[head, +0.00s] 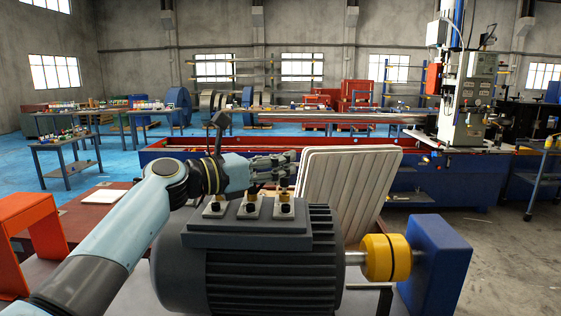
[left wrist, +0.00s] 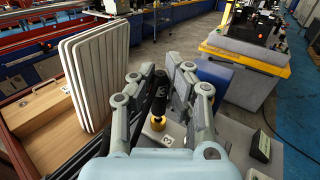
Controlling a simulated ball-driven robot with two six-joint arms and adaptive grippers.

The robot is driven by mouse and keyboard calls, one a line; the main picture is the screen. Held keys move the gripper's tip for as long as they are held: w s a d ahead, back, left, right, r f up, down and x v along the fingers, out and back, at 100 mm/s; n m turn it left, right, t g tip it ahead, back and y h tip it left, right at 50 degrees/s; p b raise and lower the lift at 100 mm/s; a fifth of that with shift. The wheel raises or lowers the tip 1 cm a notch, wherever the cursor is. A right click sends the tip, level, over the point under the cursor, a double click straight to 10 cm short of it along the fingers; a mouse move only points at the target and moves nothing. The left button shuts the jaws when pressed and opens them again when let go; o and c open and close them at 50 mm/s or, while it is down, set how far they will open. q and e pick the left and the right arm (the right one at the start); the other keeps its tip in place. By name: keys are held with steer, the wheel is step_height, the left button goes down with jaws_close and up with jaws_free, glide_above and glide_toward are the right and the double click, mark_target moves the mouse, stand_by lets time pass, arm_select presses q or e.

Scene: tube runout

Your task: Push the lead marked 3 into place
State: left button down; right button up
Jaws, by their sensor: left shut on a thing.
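The lead marked 3 is a black cylinder (left wrist: 159,92) upright between the fingers of my left gripper (left wrist: 160,77). Its lower end is at a brass-coloured socket (left wrist: 158,124) beside a white plate marked 3 (left wrist: 168,141). I cannot tell how deep it sits. The fingers hide most of the lead there. Two other terminals (head: 214,208) (head: 249,208) stand to the left. My right gripper is not in view.
A pale ribbed panel stack (head: 345,180) leans behind the motor. A yellow coupling (head: 386,257) and blue block (head: 436,262) stand to its right. An orange frame (head: 30,235) is at the left.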

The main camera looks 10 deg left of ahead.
arm_select(q)
steer(key=shift+p, duration=0.3)
stand_by(0.4)
steer(key=shift+s+f+b, duration=0.1)
steer(key=shift+f+b, duration=0.4)
steer(key=shift+f, duration=0.25)
stand_by(0.4)
steer(key=shift+s+f+p, duration=0.1)
steer(key=shift+p, duration=0.25)
stand_by(0.5)
steer(key=shift+p, duration=0.65)
stand_by(0.9)
